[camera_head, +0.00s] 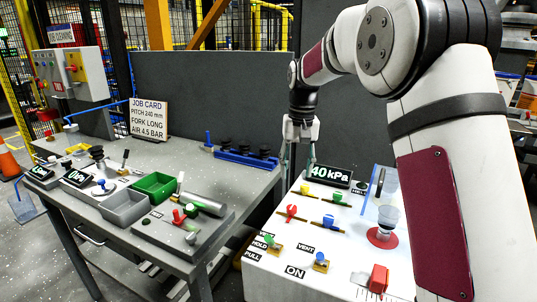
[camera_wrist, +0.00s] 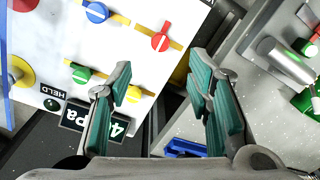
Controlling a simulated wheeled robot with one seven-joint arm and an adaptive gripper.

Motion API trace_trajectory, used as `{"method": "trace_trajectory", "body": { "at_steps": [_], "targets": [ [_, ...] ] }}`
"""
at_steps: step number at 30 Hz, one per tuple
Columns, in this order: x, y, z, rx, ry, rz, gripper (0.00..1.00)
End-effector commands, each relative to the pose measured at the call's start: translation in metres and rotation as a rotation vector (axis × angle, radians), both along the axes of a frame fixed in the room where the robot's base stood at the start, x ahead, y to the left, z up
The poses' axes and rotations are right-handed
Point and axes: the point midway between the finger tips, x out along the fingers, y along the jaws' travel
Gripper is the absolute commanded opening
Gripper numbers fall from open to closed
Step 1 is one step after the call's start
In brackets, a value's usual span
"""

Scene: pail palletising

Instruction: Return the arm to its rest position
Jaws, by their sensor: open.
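My gripper (camera_head: 299,150) hangs from my arm above the back left edge of the white panel box (camera_head: 350,245) in the head view. In the wrist view its two teal-padded fingers (camera_wrist: 165,105) are spread wide with nothing between them. My arm is bent, with its elbow high at the top right. The fingertips stand close to the 40 kPa display (camera_head: 330,176) in the head view; I cannot tell the exact gap. The display is partly hidden by a finger in the wrist view (camera_wrist: 90,125).
The white box carries red, green, blue and yellow valves, a red switch (camera_head: 378,279) and a clear cup (camera_head: 387,220). A grey bench (camera_head: 240,180) at left holds a green bin (camera_head: 155,186), a grey bin (camera_head: 124,207) and a job card (camera_head: 149,118). A dark partition (camera_head: 210,90) stands behind.

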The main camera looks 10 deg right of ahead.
Motion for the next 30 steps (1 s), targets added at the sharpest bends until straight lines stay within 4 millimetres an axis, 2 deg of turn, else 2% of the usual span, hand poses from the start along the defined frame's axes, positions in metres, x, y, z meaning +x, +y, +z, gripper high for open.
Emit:
{"method": "trace_trajectory", "body": {
  "at_steps": [1,5,9,15,22,27,30],
  "targets": [
    [-0.010,0.000,0.014,-0.002,-0.014,0.003,0.46],
    [-0.049,0.001,0.050,-0.009,-0.051,0.021,0.46],
    [-0.101,0.002,0.085,-0.018,-0.097,0.040,0.46],
    [-0.180,0.002,0.117,-0.030,-0.162,0.070,0.46],
    [-0.272,0.002,0.129,-0.047,-0.235,0.103,0.46],
    [-0.335,0.002,0.122,-0.058,-0.291,0.127,0.46],
    [-0.365,0.002,0.113,-0.064,-0.317,0.139,0.46]
  ]
}}
